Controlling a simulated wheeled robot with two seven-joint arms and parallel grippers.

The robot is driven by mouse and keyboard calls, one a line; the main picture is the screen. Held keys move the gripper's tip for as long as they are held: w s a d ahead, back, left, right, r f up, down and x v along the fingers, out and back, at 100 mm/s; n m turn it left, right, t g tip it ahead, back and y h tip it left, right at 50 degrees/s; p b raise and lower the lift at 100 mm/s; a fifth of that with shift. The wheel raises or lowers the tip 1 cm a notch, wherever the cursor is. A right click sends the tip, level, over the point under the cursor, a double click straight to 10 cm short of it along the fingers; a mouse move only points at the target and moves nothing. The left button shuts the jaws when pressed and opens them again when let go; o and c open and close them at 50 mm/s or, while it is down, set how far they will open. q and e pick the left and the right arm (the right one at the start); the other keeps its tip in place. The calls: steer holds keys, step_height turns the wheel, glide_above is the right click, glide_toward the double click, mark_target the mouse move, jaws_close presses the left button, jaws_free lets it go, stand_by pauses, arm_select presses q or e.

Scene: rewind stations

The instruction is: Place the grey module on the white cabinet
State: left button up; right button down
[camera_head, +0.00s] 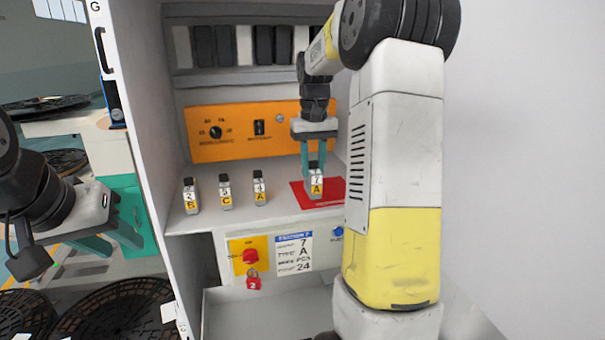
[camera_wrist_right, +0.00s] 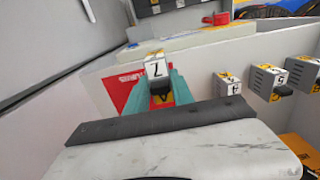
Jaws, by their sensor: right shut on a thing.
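The grey module (camera_head: 316,184), labelled 7 and A, is between the teal fingers of my right gripper (camera_head: 314,168), which is shut on it. It is upright at the red mat (camera_head: 334,196) on the shelf of the white cabinet (camera_head: 240,217). I cannot tell whether its base touches the mat. In the right wrist view the module (camera_wrist_right: 156,68) sits between the fingertips of the right gripper (camera_wrist_right: 161,90), with the red mat (camera_wrist_right: 120,88) beside it. My left gripper (camera_head: 117,242) is empty at the left, outside the cabinet, with its fingers apart.
Three similar modules stand in a row left of the mat, labelled B (camera_head: 191,196), C (camera_head: 225,192) and A (camera_head: 260,189). An orange control panel (camera_head: 235,147) is behind them. A red knob (camera_head: 250,256) is on the front below. Black reels (camera_head: 120,310) lie at lower left.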

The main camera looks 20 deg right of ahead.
steer(key=shift+w+d+f, duration=0.8)
steer(key=shift+w+d, duration=0.45)
steer(key=shift+w, duration=0.65)
steer(key=shift+w+d+f, duration=0.85)
steer(key=shift+w+d, duration=0.35)
steer(key=shift+w, duration=0.75)
steer(key=shift+w+d+f, duration=0.8)
steer(key=shift+w+d, duration=0.45)
steer(key=shift+w, duration=0.65)
steer(key=shift+f, duration=0.2)
steer(key=c, duration=1.1)
jaws_free()
